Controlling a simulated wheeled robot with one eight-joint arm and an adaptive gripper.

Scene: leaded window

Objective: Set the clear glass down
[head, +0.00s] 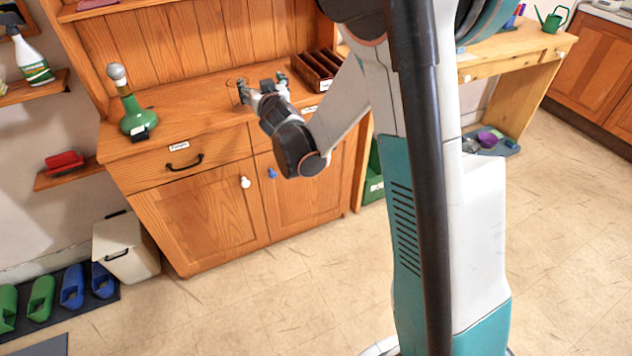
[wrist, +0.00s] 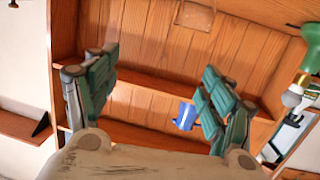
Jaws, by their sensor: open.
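The clear glass (head: 233,93) is a faint see-through outline on the wooden cabinet top (head: 190,108), just left of my gripper (head: 262,90) in the head view. It looks upright, though its base is hard to make out.
A green bottle (head: 138,120) with a pale stopper stands on the left of the cabinet top. A dark wooden divided tray (head: 316,70) is close to the right of my gripper. A blue mug (wrist: 186,117) shows in the hutch. Bare cabinet top lies between bottle and glass.

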